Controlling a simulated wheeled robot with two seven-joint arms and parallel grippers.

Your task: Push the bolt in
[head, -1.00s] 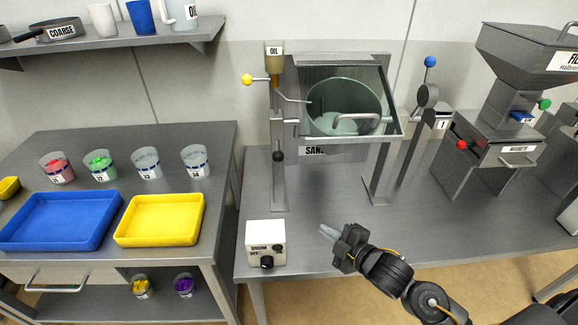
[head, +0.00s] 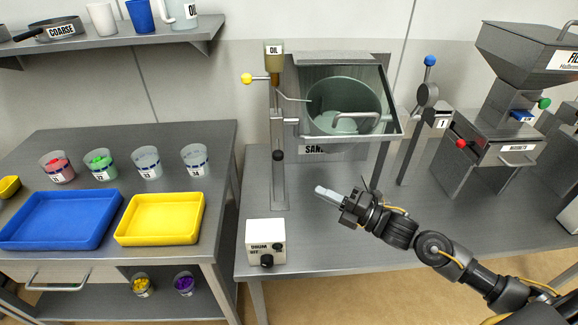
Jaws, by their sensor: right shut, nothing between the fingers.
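My right gripper (head: 320,190) is shut and empty. It hovers in front of the drum machine, with its fingertips pointing left toward the machine's left post (head: 279,185). A pale metal pin (head: 290,121), which looks like the bolt, sticks out sideways at the post, beside the left edge of the hood. I cannot tell how far in it sits. The gripper is below and to the right of it, apart from it. The clear hood (head: 370,78) with its bar handle (head: 355,121) is in front of the green drum (head: 340,95). My left gripper is not in view.
A black knob (head: 278,156) is on the left post, and a yellow-ended lever (head: 247,78) juts left above. A white switch box (head: 265,241) stands at the bench's front left. A blue-knobbed lever (head: 430,61) and a hopper machine (head: 490,150) stand right. The bench front is mostly clear.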

